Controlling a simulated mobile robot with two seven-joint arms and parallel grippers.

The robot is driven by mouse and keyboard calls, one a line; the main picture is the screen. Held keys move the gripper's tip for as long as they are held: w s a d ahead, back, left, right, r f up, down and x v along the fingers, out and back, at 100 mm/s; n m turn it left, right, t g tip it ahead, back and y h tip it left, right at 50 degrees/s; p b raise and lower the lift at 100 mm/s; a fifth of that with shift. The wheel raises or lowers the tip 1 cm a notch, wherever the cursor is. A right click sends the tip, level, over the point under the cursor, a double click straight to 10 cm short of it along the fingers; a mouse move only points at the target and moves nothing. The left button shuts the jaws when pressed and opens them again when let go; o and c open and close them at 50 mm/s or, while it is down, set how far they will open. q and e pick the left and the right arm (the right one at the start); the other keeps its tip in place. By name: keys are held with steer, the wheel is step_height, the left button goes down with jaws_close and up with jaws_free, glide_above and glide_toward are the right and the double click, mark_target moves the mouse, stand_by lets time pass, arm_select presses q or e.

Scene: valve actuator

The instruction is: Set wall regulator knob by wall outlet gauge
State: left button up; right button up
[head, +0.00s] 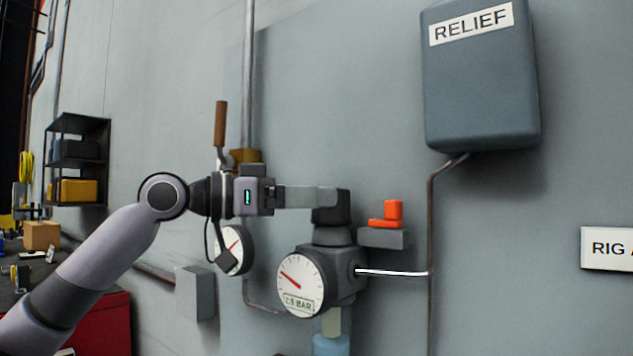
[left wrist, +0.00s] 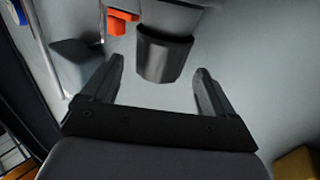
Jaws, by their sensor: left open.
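The dark regulator knob (head: 331,206) sits on top of the grey regulator body (head: 345,270) on the wall. The round white outlet gauge (head: 302,283) on its front has a red needle pointing to the upper left; its label ends in "BAR", with the number blurred. My left gripper (head: 325,197) reaches in from the left at knob height, fingertips at the knob. In the left wrist view the open fingers (left wrist: 158,72) are apart, with the knob (left wrist: 164,53) at the tips between them and a visible gap on each side. Contact is not visible. My right gripper is out of view.
An orange lever (head: 393,211) on a grey block is right of the knob. A second gauge (head: 236,250) and a brown-handled lever (head: 221,125) are left. The blue-grey RELIEF box (head: 480,95) hangs upper right, with a pipe below. A cluttered bench is far left.

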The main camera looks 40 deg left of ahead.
arm_select(q)
steer(key=shift+p+x, duration=0.35)
steer(key=shift+x, duration=0.45)
steer(key=c, duration=1.1)
steer(key=shift+o, duration=0.2)
steer(key=shift+h, duration=0.3)
